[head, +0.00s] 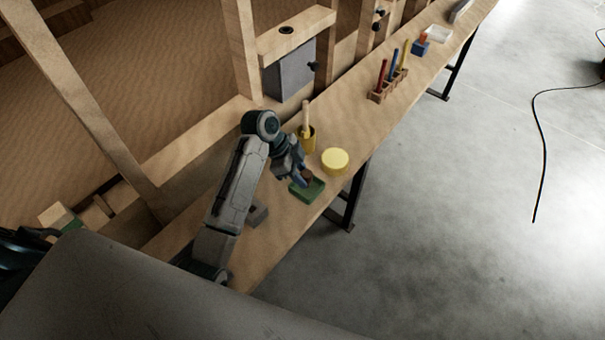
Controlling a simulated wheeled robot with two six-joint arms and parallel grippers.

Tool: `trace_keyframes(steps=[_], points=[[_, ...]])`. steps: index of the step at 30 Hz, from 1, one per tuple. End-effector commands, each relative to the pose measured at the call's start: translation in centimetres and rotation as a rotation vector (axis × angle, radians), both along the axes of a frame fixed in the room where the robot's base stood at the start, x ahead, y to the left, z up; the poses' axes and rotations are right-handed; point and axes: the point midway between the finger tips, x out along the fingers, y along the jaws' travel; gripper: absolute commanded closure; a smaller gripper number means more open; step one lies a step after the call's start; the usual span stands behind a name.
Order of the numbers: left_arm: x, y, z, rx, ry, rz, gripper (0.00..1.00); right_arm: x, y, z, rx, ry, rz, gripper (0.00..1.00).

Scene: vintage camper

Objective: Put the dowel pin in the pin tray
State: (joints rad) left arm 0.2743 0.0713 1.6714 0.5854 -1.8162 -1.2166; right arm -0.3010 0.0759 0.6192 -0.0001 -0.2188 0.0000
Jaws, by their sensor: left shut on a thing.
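My left gripper (302,178) is low over the wooden bench, fingers pointing down at a small green tray (315,193), which looks like the pin tray. It is shut on a small brown piece (308,174), which appears to be the dowel pin. The pin is partly hidden by the fingers. It is at or just above the green tray; I cannot tell whether it touches. My right gripper is not in view.
A yellow round lid or tub (335,160) stands close behind the tray. A yellow cup (307,142) holds a wooden handle. A grey block (258,215) lies near my left arm. Farther along the bench (350,115) are a wooden rack (380,94) with coloured tools and a white tray (438,33).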

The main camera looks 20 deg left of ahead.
Motion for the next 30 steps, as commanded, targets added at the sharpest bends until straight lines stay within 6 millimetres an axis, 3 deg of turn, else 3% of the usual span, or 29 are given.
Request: trace_keyframes(steps=[5, 14, 25, 26, 30], points=[[1.4, 0.2, -0.2, 0.001, 0.001, 0.0, 1.0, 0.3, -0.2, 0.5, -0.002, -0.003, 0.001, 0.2], [1.4, 0.2, -3.5, 0.002, 0.003, 0.0, 1.0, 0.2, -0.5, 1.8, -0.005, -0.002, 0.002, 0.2], [1.4, 0.2, -4.1, 0.001, 0.001, 0.001, 1.0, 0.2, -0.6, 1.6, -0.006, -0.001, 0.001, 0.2], [1.4, 0.2, -4.0, 0.001, -0.001, 0.0, 0.65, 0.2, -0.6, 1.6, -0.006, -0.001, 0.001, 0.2], [1.4, 0.2, -4.0, 0.001, -0.001, 0.0, 0.62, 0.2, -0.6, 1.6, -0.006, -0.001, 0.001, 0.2]])
